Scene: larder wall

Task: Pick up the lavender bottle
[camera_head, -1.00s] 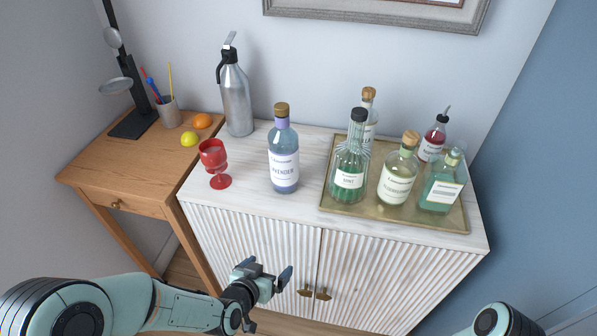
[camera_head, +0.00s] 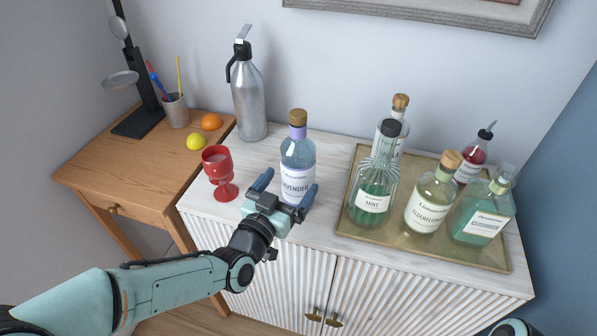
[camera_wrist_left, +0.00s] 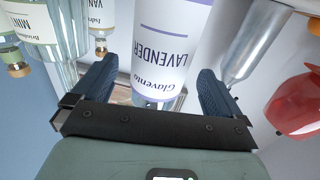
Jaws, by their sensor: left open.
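The lavender bottle (camera_head: 298,160) stands upright on the white cabinet top, with a cork-coloured stopper and a white label. Its label fills the middle of the left wrist view (camera_wrist_left: 165,50), upside down. My left gripper (camera_head: 286,186) is open in front of the bottle's lower part. Its two blue fingers lie to either side of the bottle in the left wrist view, with gaps visible, so it is not gripping. The lower front of the bottle is partly hidden by the gripper in the head view. My right gripper is not in view.
A red goblet (camera_head: 219,172) stands close left of the gripper. A silver siphon bottle (camera_head: 249,100) stands behind left. A brass-coloured tray (camera_head: 350,231) with several bottles, including mint (camera_head: 374,190), is to the right. A wooden desk (camera_head: 110,165) adjoins on the left.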

